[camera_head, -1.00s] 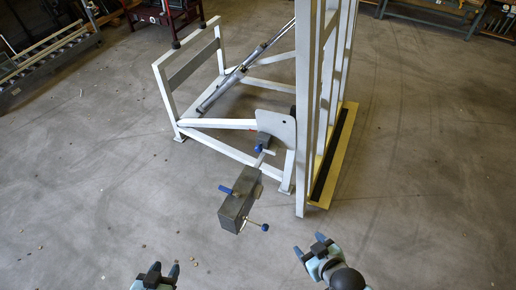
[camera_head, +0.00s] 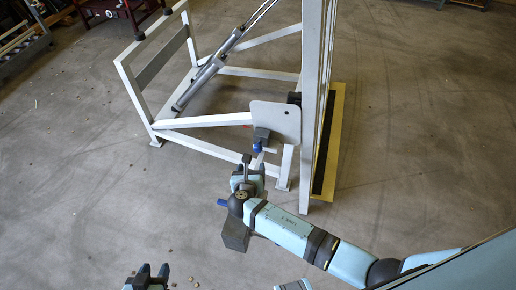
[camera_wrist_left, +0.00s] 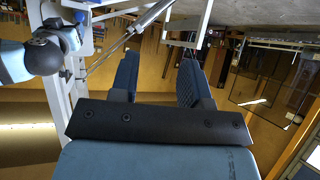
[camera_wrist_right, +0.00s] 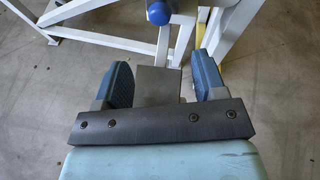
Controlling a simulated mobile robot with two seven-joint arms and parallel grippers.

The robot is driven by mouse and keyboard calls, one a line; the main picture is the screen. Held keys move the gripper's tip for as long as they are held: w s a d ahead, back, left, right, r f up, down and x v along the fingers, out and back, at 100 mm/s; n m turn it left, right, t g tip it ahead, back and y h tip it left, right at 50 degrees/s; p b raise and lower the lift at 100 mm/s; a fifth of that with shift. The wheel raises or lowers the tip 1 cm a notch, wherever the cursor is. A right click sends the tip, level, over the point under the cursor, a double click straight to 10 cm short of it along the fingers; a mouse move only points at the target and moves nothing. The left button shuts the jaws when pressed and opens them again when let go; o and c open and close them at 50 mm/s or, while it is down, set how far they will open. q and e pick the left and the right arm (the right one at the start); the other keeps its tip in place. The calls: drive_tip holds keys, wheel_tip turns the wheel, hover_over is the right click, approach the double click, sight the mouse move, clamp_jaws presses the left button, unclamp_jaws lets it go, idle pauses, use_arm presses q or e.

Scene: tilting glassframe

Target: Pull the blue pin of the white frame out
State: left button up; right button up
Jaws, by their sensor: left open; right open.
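The white frame (camera_head: 288,120) stands in the upper middle of the head view. A blue-knobbed pin (camera_head: 257,147) is at its grey plate's lower edge; a blue knob also shows at the top of the right wrist view (camera_wrist_right: 159,12). My left gripper (camera_head: 148,273) is open and empty at the bottom of the head view, away from the frame.
A yellow-edged base strip (camera_head: 325,150) lies right of the upright. The floor left of the box is clear.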

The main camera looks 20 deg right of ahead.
sight(257, 151)
drive_tip(key=b+x, duration=0.3)
drive_tip(key=x, duration=0.1)
drive_tip(key=shift+w+d+f+b, duration=0.1)
drive_tip(key=shift+f+b, duration=0.25)
drive_tip(key=shift+f, duration=0.15)
drive_tip(key=b+x, duration=0.6)
drive_tip(key=x, duration=0.1)
drive_tip(key=shift+w+d+b, duration=0.2)
drive_tip(key=shift+w+b, duration=0.1)
drive_tip(key=shift+w, duration=0.05)
drive_tip(key=shift+w+d+f, duration=0.1)
drive_tip(key=shift+w+d, duration=0.05)
drive_tip(key=shift+w, duration=0.1)
use_arm(q)
wheel_tip(257, 151, down, 6)
drive_tip(key=w, duration=0.1)
drive_tip(key=shift+w+d+b, duration=0.15)
drive_tip(key=shift+d+b, duration=0.15)
drive_tip(key=shift+b, duration=0.1)
use_arm(e)
drive_tip(key=shift+w+d, duration=0.1)
drive_tip(key=shift+w, duration=0.15)
use_arm(q)
drive_tip(key=shift+d, duration=0.1)
